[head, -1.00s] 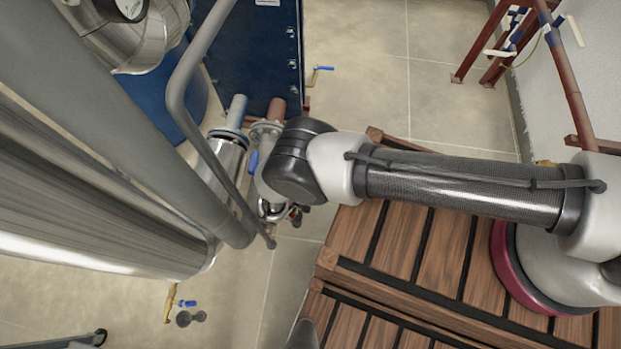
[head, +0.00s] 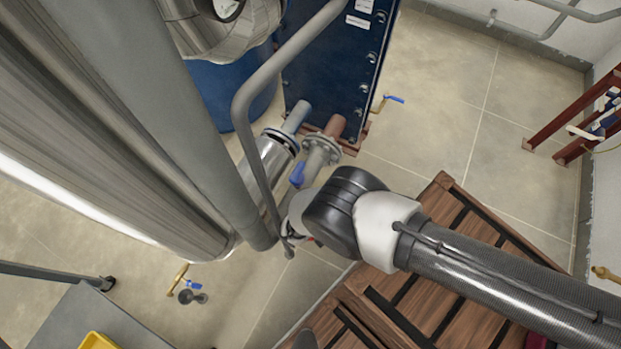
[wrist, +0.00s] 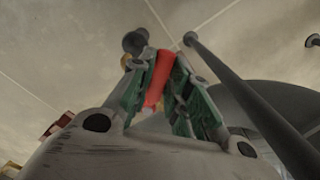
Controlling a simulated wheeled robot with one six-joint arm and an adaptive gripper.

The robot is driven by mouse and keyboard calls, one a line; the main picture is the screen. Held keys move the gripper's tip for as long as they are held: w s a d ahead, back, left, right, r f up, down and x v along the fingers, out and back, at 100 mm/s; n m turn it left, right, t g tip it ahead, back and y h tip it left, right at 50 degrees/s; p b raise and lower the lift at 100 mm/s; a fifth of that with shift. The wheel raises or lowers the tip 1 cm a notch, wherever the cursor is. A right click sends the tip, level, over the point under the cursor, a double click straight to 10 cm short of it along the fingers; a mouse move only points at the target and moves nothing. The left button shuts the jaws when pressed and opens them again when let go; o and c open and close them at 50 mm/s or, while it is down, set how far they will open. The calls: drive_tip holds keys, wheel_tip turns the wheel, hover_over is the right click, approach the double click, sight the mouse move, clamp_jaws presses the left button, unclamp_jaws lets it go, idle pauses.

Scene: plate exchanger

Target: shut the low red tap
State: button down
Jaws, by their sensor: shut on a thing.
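The red tap handle (wrist: 161,76) shows in the wrist view as a red lever standing between my two fingers. My gripper (wrist: 158,64) is shut on it, with the green-padded fingers on both sides. The tap's body is mostly hidden behind the fingers; a bit of brass shows beside them. In the head view my wrist covers most of the gripper and the tap, beside the lower end of the flanged pipe.
A blue-handled valve (head: 297,174) sits just above my wrist on the flanged pipe. A thin grey pipe (head: 246,140) runs close on the left. Wooden slatted decking (head: 385,310) lies below my arm. Tiled floor at the upper right (head: 440,90) is clear.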

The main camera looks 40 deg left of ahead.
drive_tip(key=c, duration=1.3)
unclamp_jaws()
drive_tip(key=shift+c, duration=0.2)
wheel_tip(320, 180, up, 12)
